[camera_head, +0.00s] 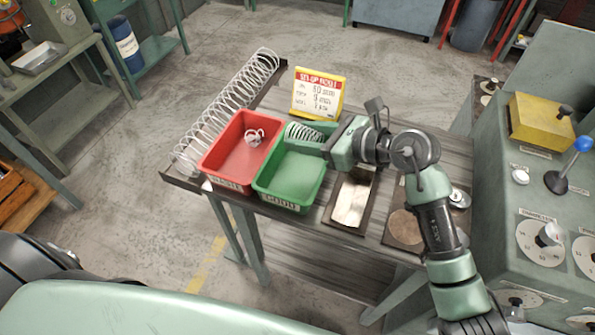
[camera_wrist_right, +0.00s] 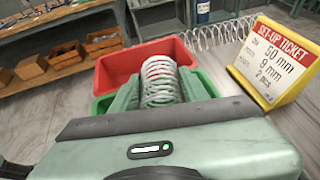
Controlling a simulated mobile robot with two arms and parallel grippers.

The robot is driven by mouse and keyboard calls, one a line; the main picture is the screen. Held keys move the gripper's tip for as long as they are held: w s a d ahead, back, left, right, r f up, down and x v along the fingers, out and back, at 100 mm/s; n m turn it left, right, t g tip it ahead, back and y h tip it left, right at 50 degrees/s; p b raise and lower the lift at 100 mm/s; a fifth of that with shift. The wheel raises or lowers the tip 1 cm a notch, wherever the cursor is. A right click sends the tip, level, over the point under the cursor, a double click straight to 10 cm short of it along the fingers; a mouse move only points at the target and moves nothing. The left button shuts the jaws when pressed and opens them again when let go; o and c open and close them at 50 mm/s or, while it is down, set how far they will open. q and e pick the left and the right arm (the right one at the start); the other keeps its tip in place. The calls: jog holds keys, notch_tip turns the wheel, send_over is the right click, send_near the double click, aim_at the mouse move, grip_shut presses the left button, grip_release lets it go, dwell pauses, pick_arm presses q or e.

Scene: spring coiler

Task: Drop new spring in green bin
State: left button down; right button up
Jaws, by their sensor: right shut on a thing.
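A white coiled spring (camera_head: 302,132) is in my right gripper (camera_head: 318,135), over the back part of the green bin (camera_head: 290,181). The right wrist view shows the spring (camera_wrist_right: 160,82) between the two green fingers of my right gripper (camera_wrist_right: 157,92), with the green bin (camera_wrist_right: 204,82) partly hidden behind them. The visible floor of the green bin is bare. The red bin (camera_head: 233,163) stands directly left of the green bin and has a small white coil (camera_head: 254,137) in it. My left gripper is not in view.
A long wire coil (camera_head: 222,108) lies along the table's left edge. A yellow set-up ticket (camera_head: 318,95) stands behind the bins; it reads 50 mm, 9 mm, 2 pcs. A metal plate (camera_head: 352,198) lies right of the green bin. A machine panel (camera_head: 535,190) with dials and a blue-knobbed lever is at the right.

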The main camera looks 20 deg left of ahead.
notch_tip(320, 180, down, 5)
jog(key=b, duration=0.3)
jog(key=shift+r, duration=0.1)
jog(key=o, duration=1.4)
jog(key=b+v, duration=0.1)
jog(key=v, duration=0.7)
